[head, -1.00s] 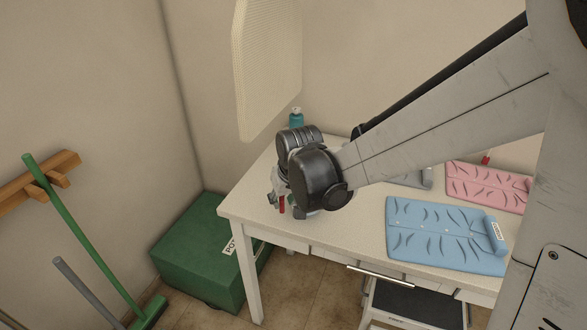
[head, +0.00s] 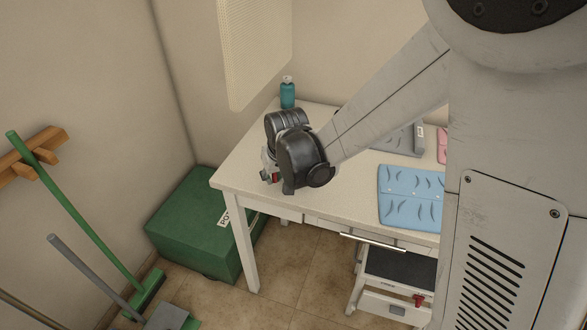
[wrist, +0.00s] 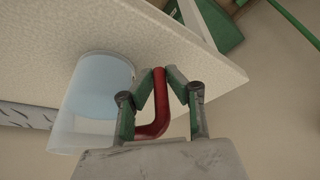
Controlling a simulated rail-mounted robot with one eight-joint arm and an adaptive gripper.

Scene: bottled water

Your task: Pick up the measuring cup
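The measuring cup (wrist: 95,105) is a clear, bluish cup with a red handle (wrist: 160,122). In the wrist view it is left of my gripper (wrist: 161,72), with the handle between the two fingers. The fingertips are drawn together on the handle from both sides, so my gripper appears shut on it. In the head view my gripper (head: 270,176) is over the front left of the white table, mostly hidden by my wrist. Only a bit of the red handle shows there. I cannot tell whether the cup touches the table.
The white table (head: 345,190) has a teal bottle (head: 288,95) at the back and a blue mat (head: 408,200) to the right. A green box (head: 195,235) stands on the floor left of the table. A step stool (head: 395,270) is under it.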

